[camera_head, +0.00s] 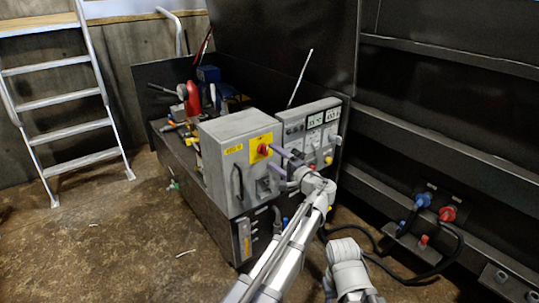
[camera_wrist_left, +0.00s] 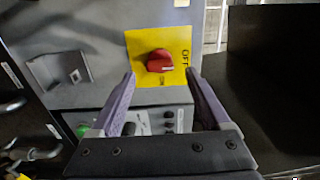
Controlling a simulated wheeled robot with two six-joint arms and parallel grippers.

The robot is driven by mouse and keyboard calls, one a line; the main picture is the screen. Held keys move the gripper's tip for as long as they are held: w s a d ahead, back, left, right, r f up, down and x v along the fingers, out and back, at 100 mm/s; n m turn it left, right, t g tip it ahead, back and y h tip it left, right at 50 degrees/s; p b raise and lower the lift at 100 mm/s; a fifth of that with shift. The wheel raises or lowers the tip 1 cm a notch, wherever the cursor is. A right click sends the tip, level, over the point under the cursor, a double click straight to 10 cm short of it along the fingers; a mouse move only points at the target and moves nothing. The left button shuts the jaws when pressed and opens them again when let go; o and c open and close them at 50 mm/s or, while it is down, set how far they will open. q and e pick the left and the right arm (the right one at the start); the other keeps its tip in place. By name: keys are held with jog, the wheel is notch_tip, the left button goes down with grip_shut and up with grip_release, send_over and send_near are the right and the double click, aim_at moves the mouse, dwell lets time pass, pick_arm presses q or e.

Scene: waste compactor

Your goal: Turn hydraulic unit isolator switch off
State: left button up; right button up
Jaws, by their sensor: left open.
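The isolator switch is a red rotary knob (camera_head: 263,149) on a yellow plate (camera_head: 256,143), set in the front of a grey cabinet (camera_head: 222,165). In the left wrist view the red knob (camera_wrist_left: 160,60) sits on the yellow plate (camera_wrist_left: 138,42), with "OFF" printed at its right edge. My left gripper (camera_head: 270,158) faces the cabinet front close to the knob. Its two purple fingers are open (camera_wrist_left: 160,74), and the knob appears in line with the gap between their tips. The fingers seem apart from the knob. My right gripper is not seen.
A cabinet handle (camera_head: 238,182) and a latch (camera_head: 263,187) stick out below the switch. A gauge panel (camera_head: 318,130) with displays stands to the right. Blue and red plugs (camera_head: 447,213) with black cables are at the right. A ladder (camera_head: 70,110) stands on the left, with open floor before it.

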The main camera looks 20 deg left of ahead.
pick_arm(q)
jog(key=shift+v, duration=2)
jog(key=shift+a, duration=0.1)
jog(key=s+a+f+n+g+h, duration=0.3)
jog(key=s+f+g+h, duration=0.1)
jog(key=s+f, duration=0.5)
jog(key=s+a+f+n+g+h, duration=0.3)
jog(key=s+a+f+g+h, duration=0.1)
jog(key=s+f, duration=0.45)
jog(key=s+d+f+m+g+h, duration=0.1)
jog(key=s+d+f+g+h, duration=0.1)
jog(key=s+d, duration=0.6)
jog(key=s+d+f+m+g+h, duration=0.1)
jog(key=s+d+f+m+h, duration=0.15)
jog(key=s+d, duration=0.55)
notch_tip(320, 180, up, 34)
jog(key=w+d+n+p, duration=0.1)
jog(key=w+p, duration=0.1)
jog(key=p, duration=3.1)
jog(key=shift+d+f, duration=0.2)
jog(key=shift+d, duration=0.1)
jog(key=shift+h, duration=0.25)
